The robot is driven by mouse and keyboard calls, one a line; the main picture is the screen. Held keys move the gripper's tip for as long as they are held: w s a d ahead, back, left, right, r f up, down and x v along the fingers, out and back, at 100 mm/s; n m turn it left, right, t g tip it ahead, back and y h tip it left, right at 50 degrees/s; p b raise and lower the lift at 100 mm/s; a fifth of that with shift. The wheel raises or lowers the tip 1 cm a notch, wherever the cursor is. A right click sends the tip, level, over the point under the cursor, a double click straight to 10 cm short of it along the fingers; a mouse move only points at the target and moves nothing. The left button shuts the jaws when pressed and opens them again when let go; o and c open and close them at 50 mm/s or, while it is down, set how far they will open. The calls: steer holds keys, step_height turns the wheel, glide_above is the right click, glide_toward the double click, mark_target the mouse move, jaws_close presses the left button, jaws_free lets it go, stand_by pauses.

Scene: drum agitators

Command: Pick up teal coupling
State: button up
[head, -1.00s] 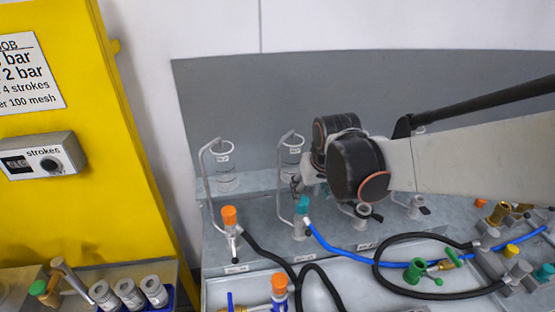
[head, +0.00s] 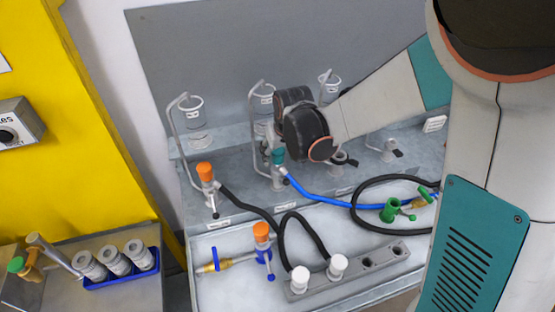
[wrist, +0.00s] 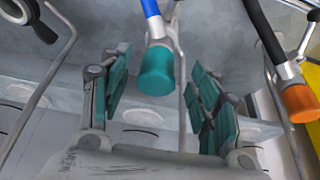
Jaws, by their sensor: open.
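The teal coupling (head: 278,156) sits on top of a metal fitting on the grey bench, at the end of a blue hose (head: 320,198). In the wrist view the teal coupling (wrist: 156,72) lies between the two teal-padded fingers of my gripper (wrist: 158,100). The fingers are apart, with gaps on both sides of the coupling. In the head view my wrist is just right of and above the coupling, and the fingers are mostly hidden behind it.
An orange coupling (head: 205,172) on a black hose (head: 262,214) stands to the left. Thin bent metal rods with glass cups (head: 262,97) rise behind. A green coupling (head: 391,210) lies at right. A grey block with white caps (head: 338,266) is in front.

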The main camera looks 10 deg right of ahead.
mark_target(278, 163)
steer(key=shift+b+x, duration=0.3)
steer(key=shift+x, duration=1.6)
steer(key=shift+w+d, duration=0.1)
steer(key=shift+w, duration=0.1)
jaws_close()
